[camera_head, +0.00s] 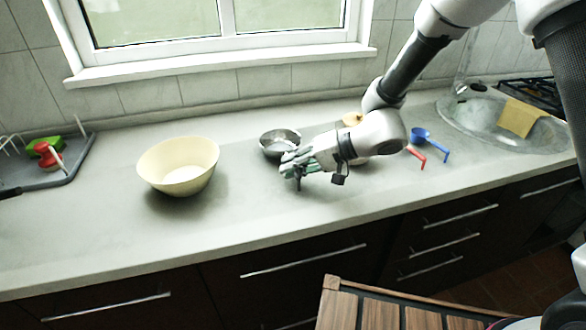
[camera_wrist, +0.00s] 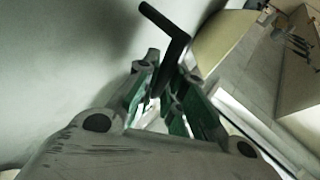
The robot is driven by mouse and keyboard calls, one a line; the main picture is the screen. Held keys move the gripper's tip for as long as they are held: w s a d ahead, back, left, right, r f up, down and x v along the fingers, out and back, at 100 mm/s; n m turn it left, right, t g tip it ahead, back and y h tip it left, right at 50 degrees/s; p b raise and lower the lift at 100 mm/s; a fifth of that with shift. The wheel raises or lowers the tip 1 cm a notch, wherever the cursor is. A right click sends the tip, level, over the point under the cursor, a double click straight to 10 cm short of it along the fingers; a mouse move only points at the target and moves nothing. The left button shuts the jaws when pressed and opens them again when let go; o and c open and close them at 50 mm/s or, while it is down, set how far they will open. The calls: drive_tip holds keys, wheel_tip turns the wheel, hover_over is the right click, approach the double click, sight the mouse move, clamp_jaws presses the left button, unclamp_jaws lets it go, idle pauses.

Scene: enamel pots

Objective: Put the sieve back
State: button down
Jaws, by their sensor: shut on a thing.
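My gripper (camera_head: 290,168) is low over the middle of the counter. In the wrist view its fingers (camera_wrist: 165,95) are closed around a thin black bent handle (camera_wrist: 178,48), whose end sticks out past the fingertips. A short dark end of it also shows below the fingers in the head view (camera_head: 298,185). A round, shallow metal vessel (camera_head: 279,138), which looks like the sieve, is just behind the gripper. The fingers hide its near side, so I cannot clearly see the join between vessel and handle, nor whether it touches the counter.
A cream bowl (camera_head: 178,168) stands left of my gripper. A red scoop (camera_head: 417,155) and a blue scoop (camera_head: 421,136) lie to the right, before the sink (camera_head: 480,122). A grey tray (camera_head: 68,165) is at far left. The counter (camera_head: 110,232) is clear in front.

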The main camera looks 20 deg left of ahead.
drive_tip(key=shift+f, duration=0.55)
drive_tip(key=c, duration=1.8)
unclamp_jaws()
drive_tip(key=shift+f, duration=0.15)
drive_tip(key=shift+d+r, duration=0.1)
drive_tip(key=shift+r, duration=0.15)
drive_tip(key=v, duration=1.1)
drive_tip(key=shift+d, duration=0.35)
drive_tip(key=shift+r, duration=0.1)
